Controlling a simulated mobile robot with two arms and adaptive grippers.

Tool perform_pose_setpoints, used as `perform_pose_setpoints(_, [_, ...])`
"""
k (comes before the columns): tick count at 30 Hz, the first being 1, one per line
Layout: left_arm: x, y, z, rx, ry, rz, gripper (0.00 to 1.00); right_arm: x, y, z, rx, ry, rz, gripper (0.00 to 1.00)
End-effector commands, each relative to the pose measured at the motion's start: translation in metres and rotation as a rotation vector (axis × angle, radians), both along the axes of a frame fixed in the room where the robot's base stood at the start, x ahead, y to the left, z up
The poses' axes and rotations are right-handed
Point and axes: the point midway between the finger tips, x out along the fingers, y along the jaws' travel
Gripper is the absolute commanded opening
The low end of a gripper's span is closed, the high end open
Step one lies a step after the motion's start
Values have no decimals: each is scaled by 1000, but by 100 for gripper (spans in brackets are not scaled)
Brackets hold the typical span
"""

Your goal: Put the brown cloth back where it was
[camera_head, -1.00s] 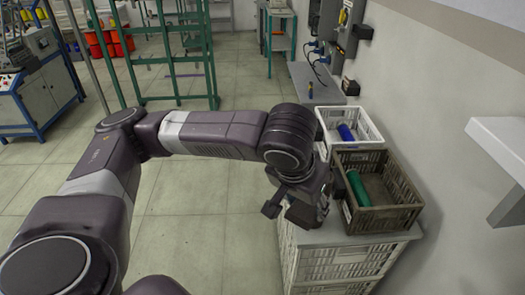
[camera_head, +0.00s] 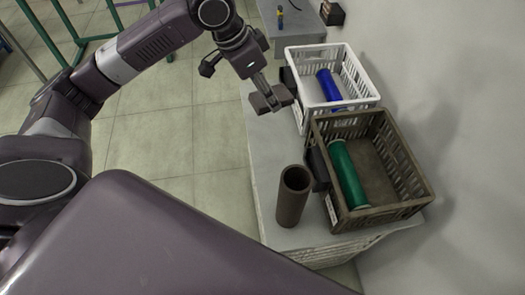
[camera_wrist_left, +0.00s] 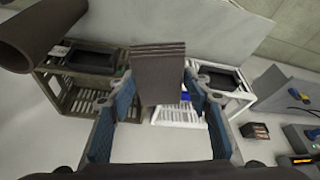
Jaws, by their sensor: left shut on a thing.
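The brown cloth (camera_wrist_left: 160,72) is a folded, layered dark brown block held between the blue-lined fingers of my left gripper (camera_wrist_left: 162,100) in the left wrist view. In the head view my left gripper (camera_head: 258,84) is above the left edge of the grey-white worktop, shut on the cloth (camera_head: 271,99). The cloth hangs left of the white crate (camera_head: 349,104). I cannot tell for sure whether it touches the worktop. My right gripper is not in view.
A brown tube (camera_head: 292,198) stands upright on the worktop (camera_head: 268,160). A brown crate (camera_head: 400,212) holds a green roll (camera_head: 348,176); the white crate holds a blue roll (camera_head: 329,86). A black holder (camera_head: 317,166) is beside the brown crate. A wall closes the right side.

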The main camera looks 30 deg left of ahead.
Motion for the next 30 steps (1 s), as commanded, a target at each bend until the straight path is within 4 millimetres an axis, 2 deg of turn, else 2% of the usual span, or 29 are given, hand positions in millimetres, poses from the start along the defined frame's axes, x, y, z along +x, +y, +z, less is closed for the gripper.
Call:
perform_pose_setpoints(1, [4,6,-14,-5,4,-48,23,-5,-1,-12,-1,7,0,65])
perform_pose_setpoints(4, [9,17,-24,-4,2,-144,23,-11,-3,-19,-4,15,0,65])
perform_pose_setpoints(11, [14,31,-37,-1,0,-259,23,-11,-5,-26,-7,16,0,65])
perform_pose_setpoints(14, [14,32,-51,0,2,-270,23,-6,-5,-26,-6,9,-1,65])
perform_pose_setpoints(24, [13,32,-139,1,2,-270,23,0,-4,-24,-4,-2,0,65])
perform_pose_setpoints(30, [13,32,-179,2,-1,-269,23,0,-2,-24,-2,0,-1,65])
